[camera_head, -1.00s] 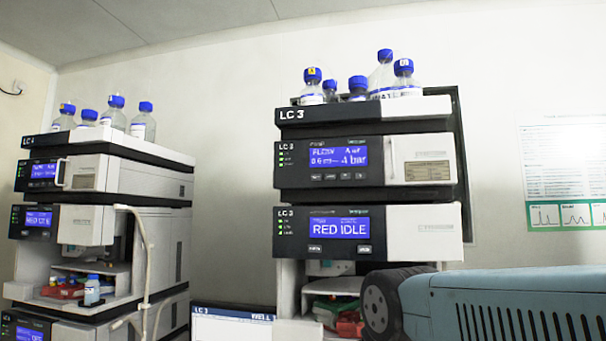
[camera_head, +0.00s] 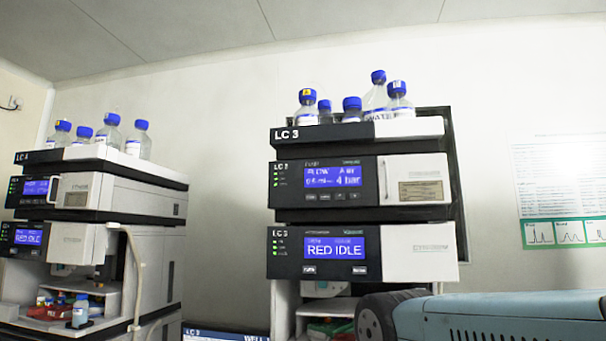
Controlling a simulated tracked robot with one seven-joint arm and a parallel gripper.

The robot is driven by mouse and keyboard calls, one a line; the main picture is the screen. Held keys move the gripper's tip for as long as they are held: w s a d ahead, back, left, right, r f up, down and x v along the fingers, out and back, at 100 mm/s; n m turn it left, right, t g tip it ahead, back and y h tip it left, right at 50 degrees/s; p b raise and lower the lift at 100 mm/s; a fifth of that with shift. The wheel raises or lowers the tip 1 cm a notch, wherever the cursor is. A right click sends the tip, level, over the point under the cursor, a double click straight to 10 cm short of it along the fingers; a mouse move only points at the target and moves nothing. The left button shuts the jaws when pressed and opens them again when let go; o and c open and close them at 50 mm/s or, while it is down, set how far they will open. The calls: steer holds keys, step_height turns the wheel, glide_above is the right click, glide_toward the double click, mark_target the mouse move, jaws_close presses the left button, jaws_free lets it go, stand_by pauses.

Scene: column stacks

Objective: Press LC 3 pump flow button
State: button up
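The LC 3 stack (camera_head: 285,135) stands right of centre. Its upper module is the pump (camera_head: 284,184), whose blue screen (camera_head: 332,176) shows a flow line and "4 bar". A row of small dark buttons (camera_head: 325,196) sits under that screen; their labels are too small to read. The module below it has a screen (camera_head: 335,246) reading "RED IDLE" and two buttons (camera_head: 309,269) under it. A blue-grey arm link (camera_head: 500,318) of mine crosses the lower right, below the pump. My gripper is not in view.
Several blue-capped bottles (camera_head: 397,103) stand on top of LC 3. A second stack, LC 4 (camera_head: 75,153), stands at the left with bottles on top. A monitor (camera_head: 225,335) shows at the bottom edge. A poster (camera_head: 562,190) hangs on the right wall.

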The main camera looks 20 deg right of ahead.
jaws_close()
stand_by(1.3)
